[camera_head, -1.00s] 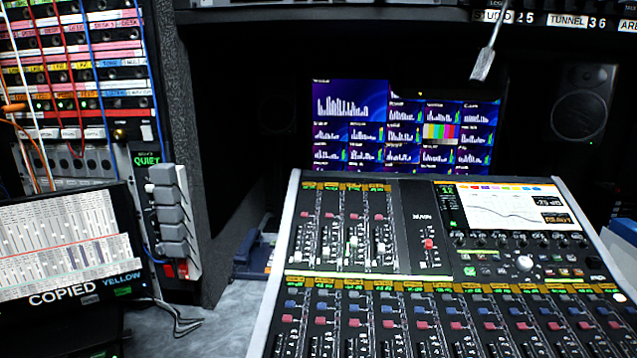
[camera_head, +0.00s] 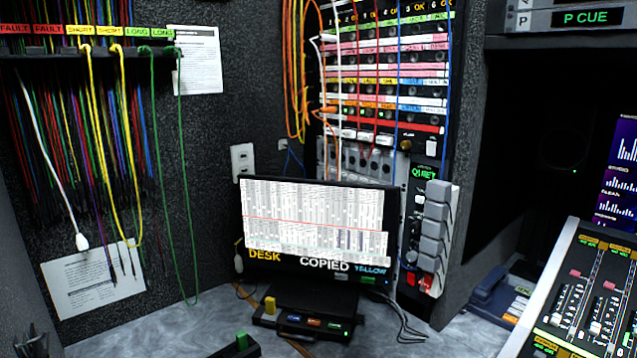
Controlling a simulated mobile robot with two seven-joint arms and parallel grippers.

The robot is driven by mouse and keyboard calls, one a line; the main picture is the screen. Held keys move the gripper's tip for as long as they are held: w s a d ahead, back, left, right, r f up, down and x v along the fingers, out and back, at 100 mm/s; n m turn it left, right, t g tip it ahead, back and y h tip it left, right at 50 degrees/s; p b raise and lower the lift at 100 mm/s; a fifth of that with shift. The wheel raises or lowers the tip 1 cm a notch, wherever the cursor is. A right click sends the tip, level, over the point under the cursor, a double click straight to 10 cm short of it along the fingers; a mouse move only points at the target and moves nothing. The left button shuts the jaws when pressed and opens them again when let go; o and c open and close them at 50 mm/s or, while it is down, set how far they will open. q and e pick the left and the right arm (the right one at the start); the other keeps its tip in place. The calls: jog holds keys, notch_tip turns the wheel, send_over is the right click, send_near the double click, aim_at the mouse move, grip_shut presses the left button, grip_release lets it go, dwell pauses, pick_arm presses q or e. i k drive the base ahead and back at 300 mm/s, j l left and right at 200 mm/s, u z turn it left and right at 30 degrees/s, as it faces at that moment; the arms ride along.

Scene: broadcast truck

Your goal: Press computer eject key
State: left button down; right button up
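A computer screen (camera_head: 315,225) stands in the back corner of the desk, with a white track display and the words "DESK", "COPIED" and "YELLOW" along its bottom. Below and in front of it sits a low black unit (camera_head: 305,303). Its front carries small blue (camera_head: 293,318), orange (camera_head: 314,322) and green (camera_head: 335,325) keys, too small to read. A yellow block (camera_head: 270,305) stands at the unit's left end. I cannot tell which key, if any, is the eject key.
A patch panel (camera_head: 380,80) with hanging cables is behind the screen. A switch column (camera_head: 436,235) stands right of it, and a mixing desk (camera_head: 580,300) is at right. A dark item with a green block (camera_head: 242,341) is at the front. Desk surface (camera_head: 165,335) is clear at left.

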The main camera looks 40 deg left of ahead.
aim_at(312, 321)
jog(key=k+j+u, duration=0.2)
jog(key=u, duration=0.95)
